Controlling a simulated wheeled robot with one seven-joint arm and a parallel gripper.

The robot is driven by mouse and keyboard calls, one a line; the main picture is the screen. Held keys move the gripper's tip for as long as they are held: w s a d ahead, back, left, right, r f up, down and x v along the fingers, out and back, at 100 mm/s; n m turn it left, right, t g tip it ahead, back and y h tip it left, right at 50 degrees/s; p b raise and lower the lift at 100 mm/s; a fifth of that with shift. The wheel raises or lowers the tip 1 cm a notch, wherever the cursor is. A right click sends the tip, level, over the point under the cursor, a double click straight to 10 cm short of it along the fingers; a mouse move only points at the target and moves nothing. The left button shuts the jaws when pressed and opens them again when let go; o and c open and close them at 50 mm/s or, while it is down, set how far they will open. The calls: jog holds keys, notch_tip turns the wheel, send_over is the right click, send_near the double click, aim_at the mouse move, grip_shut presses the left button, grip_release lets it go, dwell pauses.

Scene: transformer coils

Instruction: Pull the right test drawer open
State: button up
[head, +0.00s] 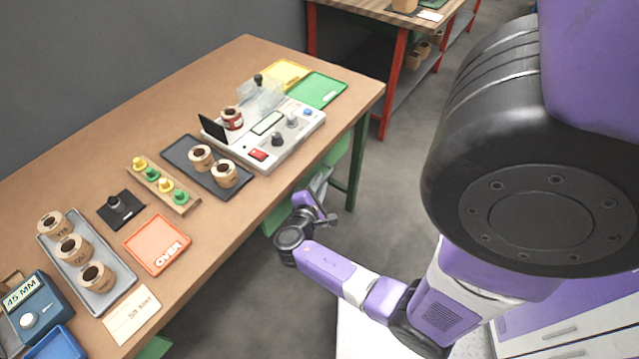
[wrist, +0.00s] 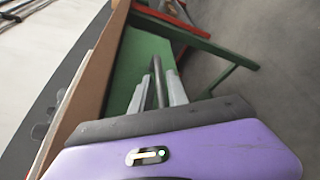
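My gripper (head: 320,203) is low at the table's front edge, below its right end. In the wrist view, my gripper (wrist: 159,92) has its two grey fingers on either side of a dark upright bar, which looks like the drawer handle (wrist: 158,82). The fingers lie close to the bar, but I cannot tell whether they press on it. Behind them is a flat green panel of the right test drawer (wrist: 140,58). In the head view, the right drawer (head: 338,155) shows as green under the table edge, partly hidden by my gripper and the tabletop. How far it stands out is unclear.
A green table leg (head: 359,155) stands just right of the drawer. Another green drawer (head: 276,216) shows left of my gripper. The tabletop (head: 222,222) above holds a tester (head: 290,140), trays and coils. The grey floor (head: 395,180) to the right is clear.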

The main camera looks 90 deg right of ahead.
grip_shut()
dwell(1.4)
